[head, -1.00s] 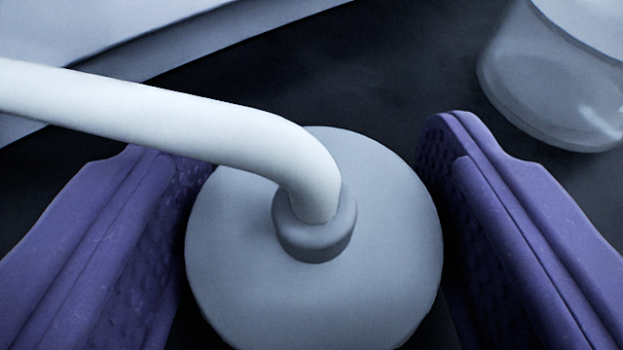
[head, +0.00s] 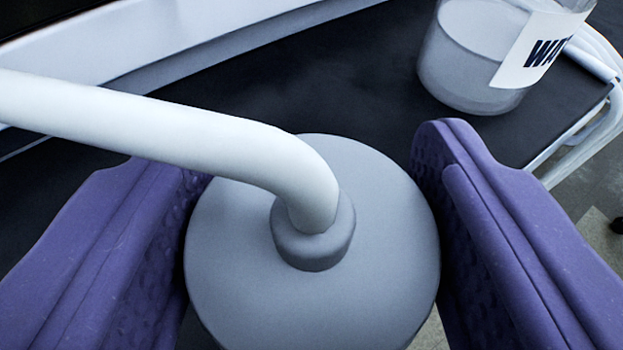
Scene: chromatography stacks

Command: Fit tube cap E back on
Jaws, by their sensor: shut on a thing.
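A round grey cap (head: 235,245) with a raised collar sits between the purple fingers of my gripper (head: 312,230). I cannot read a letter on it. A thick white tube (head: 200,135) rises from the collar, bends, and runs off to the left edge of the head view. My gripper is shut on the cap, one finger on each side. What lies under the cap is hidden by it, and no open bottle neck for it shows in view.
A clear bottle (head: 470,60) with a white label, partly reading "WA", stands on the black surface (head: 330,80) at the upper right. A white raised edge (head: 170,40) runs along the back. White tubing (head: 600,70) and the surface's edge lie right, with floor beyond.

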